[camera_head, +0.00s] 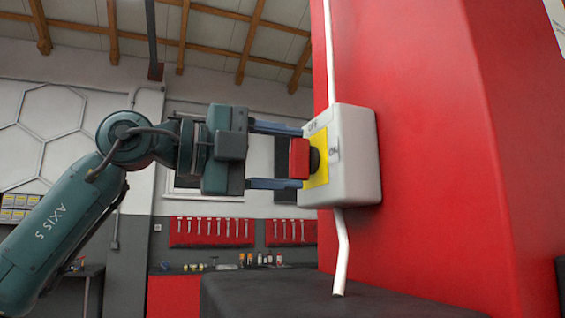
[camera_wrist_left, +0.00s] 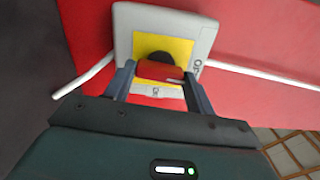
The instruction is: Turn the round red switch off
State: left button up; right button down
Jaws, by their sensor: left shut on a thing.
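The round red switch (camera_head: 299,158) sticks out of a yellow plate (camera_head: 321,157) on a white box (camera_head: 358,155), which is fixed to a red column. My left gripper (camera_head: 289,158) comes in from the left, level with the switch, with one finger above it and one below. In the left wrist view the switch (camera_wrist_left: 160,71) sits between the two fingertips (camera_wrist_left: 158,78), and the gripper is shut on it. The black base behind the switch shows against the yellow plate. My right gripper is not in view.
The red column (camera_head: 450,140) fills the right side. A white conduit (camera_head: 341,250) runs above and below the box. A dark ledge (camera_head: 260,295) lies below. Tool racks (camera_head: 212,231) hang on the far wall. The space left of the box is open.

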pick_arm(q)
jog(key=shift+n, duration=0.6)
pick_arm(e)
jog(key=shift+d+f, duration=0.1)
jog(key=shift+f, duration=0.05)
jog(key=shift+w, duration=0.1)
pick_arm(q)
jog(key=o, duration=1)
jog(key=shift+s+a+b, duration=0.15)
jog(key=shift+a+b, duration=0.2)
jog(key=shift+a, duration=0.2)
jog(key=b+v, duration=0.2)
jog(key=v, duration=1)
jog(key=shift+s, duration=0.15)
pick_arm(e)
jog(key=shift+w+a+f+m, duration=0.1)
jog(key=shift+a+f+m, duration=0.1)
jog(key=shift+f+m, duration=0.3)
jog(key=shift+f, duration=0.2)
